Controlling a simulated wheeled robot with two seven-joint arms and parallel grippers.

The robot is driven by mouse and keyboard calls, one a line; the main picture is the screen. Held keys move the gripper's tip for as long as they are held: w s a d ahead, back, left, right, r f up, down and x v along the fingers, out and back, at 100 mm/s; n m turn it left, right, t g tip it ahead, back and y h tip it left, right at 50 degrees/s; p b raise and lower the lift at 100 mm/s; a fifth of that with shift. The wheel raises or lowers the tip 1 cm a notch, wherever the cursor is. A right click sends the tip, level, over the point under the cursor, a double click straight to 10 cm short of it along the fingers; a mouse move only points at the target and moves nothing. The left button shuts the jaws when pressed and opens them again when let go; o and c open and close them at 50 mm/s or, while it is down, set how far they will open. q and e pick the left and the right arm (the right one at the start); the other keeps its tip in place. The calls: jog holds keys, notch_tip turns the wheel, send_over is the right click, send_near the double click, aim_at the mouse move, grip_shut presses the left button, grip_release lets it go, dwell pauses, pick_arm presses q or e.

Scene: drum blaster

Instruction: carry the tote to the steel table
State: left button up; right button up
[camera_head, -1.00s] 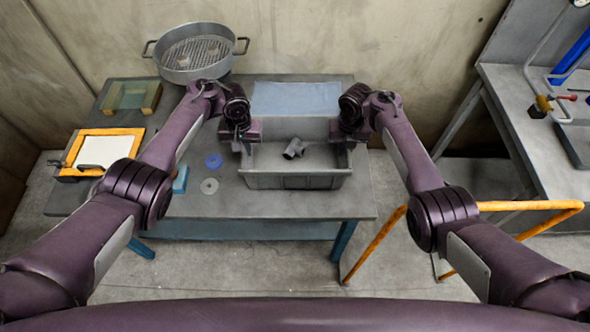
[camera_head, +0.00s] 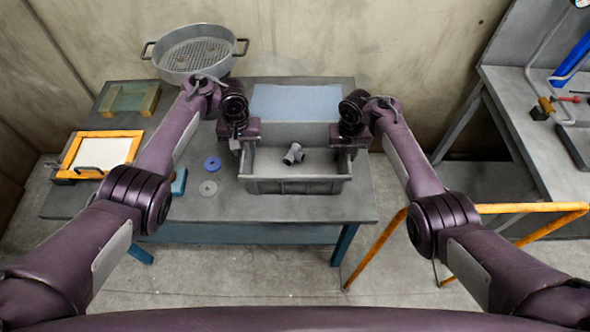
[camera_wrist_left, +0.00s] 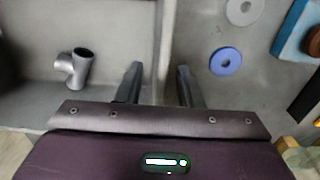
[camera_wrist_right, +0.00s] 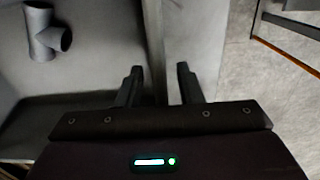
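The grey tote (camera_head: 295,186) stands on the workbench in the head view, with a grey pipe fitting (camera_head: 294,154) lying inside it. My left gripper (camera_head: 240,146) is at the tote's left wall, and my right gripper (camera_head: 348,147) is at its right wall. In the left wrist view the open fingers (camera_wrist_left: 160,82) straddle the wall rim, with the fitting (camera_wrist_left: 75,67) to the left. In the right wrist view the open fingers (camera_wrist_right: 160,82) also straddle the rim. A grey metal-looking table (camera_head: 540,135) stands at the right.
The workbench (camera_head: 270,207) also bears a blue ring (camera_head: 212,163), a grey ring (camera_head: 208,188), an orange frame (camera_head: 101,153) and a large round sieve (camera_head: 195,58). An orange rail (camera_head: 530,208) stands before the right table, which bears tools and a tray. A blue sheet (camera_head: 295,101) lies behind the tote.

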pick_arm(q)
notch_tip(320, 180, up, 6)
jog(key=shift+r, duration=0.15)
notch_tip(320, 180, up, 3)
jog(key=shift+d+f, duration=0.1)
jog(key=shift+f, duration=0.1)
pick_arm(e)
jog(key=shift+r, duration=0.35)
notch_tip(320, 180, up, 11)
jog(key=shift+r, duration=0.2)
dwell(0.4)
